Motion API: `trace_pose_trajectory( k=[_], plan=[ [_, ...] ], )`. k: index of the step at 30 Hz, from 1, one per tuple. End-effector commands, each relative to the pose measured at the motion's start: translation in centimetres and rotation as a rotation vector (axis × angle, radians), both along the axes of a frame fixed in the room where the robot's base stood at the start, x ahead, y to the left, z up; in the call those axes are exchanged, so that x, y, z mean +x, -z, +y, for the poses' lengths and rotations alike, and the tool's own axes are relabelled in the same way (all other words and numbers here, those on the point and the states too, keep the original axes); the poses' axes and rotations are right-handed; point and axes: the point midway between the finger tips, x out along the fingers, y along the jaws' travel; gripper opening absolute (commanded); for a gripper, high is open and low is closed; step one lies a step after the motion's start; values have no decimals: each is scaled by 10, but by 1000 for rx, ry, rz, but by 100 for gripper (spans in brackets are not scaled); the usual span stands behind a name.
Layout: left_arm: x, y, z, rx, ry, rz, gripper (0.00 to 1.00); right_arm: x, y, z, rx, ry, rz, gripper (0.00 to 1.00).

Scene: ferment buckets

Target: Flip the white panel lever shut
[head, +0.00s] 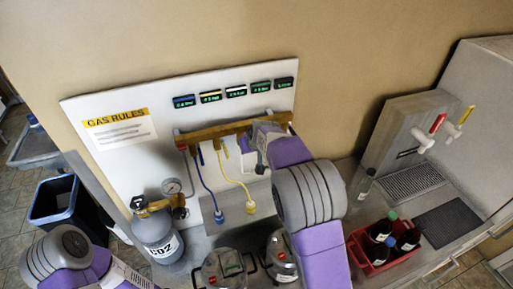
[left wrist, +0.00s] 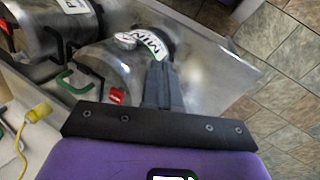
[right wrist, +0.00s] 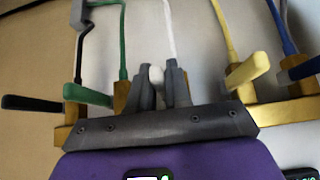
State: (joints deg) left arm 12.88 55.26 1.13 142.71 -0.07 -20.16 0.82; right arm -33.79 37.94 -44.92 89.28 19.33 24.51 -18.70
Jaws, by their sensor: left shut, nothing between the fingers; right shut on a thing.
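The white panel lever (right wrist: 156,75) shows as a small rounded white end between the fingers of my right gripper (right wrist: 160,88) in the right wrist view. The fingers are shut on it; they hide most of its length, so I cannot tell its angle. A white hose (right wrist: 168,30) runs from behind the fingers. In the head view my right gripper (head: 256,143) is at the brass manifold (head: 215,131), and the white lever is hidden. My left gripper (left wrist: 162,88) is shut and empty above a metal keg (left wrist: 110,62) in the left wrist view.
A green lever (right wrist: 88,95) and a yellow lever (right wrist: 247,71) flank the white one. A black lever (right wrist: 32,103) and a blue lever (right wrist: 302,68) are farther out. A CO2 cylinder (head: 158,238) and a red crate (head: 362,262) stand on the counter.

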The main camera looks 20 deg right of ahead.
Motion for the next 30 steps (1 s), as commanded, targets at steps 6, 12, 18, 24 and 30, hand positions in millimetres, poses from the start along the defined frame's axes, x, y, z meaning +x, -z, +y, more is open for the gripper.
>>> trace_pose_trajectory(
  k=[6, 12, 18, 24, 30],
  plan=[
    [0, 0, 0, 0, 0, 0, 0, 2, -2, 3, -1, -5, 32, 0],
    [0, 0, 0, 0, 0, 0, 0, 2, -3, 4, -1, -5, 37, 0],
    [0, 0, 0, 0, 0, 0, 0, 2, -3, 4, -1, -6, 36, 0],
    [0, 0, 0, 0, 0, 0, 0, 2, -3, 4, -1, -6, 36, 38],
    [0, 0, 0, 0, 0, 0, 0, 1, -3, 4, -1, -6, 37, 38]
  ],
)
